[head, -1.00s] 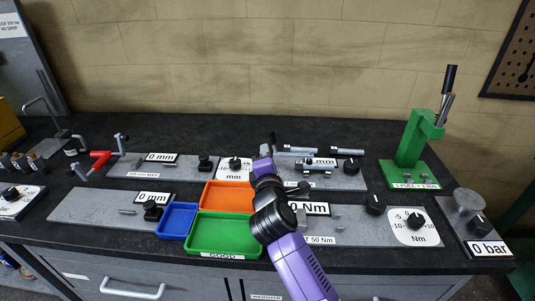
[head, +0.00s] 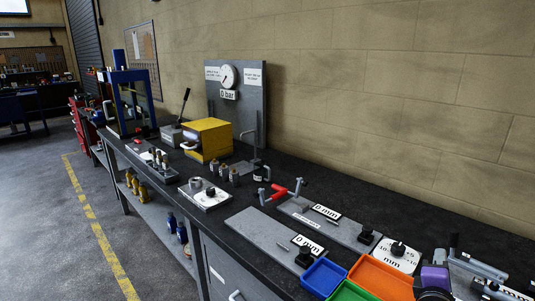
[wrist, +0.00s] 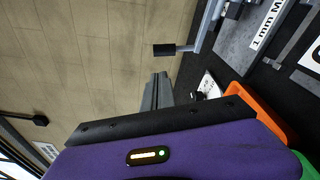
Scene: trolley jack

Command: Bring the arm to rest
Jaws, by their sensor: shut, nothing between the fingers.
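My gripper (wrist: 160,78) shows in the wrist view as two grey fingers pressed together, shut and empty, beyond the black edge of its purple body. The fingers point toward the tan wall and touch nothing that I can see. In the head view only a purple and black piece of my arm (head: 434,279) shows at the lower right, beside the orange tray (head: 385,276). The fingers are not visible in the head view. The orange tray also shows in the wrist view (wrist: 262,108), to the right of the gripper body.
A blue tray (head: 324,277) and a green tray (head: 352,292) adjoin the orange one. Along the dark bench stand a red-handled tool (head: 279,193), a yellow box (head: 207,139), a gauge panel (head: 236,103) and a blue press frame (head: 133,98). Open floor with a yellow line (head: 100,235) lies left.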

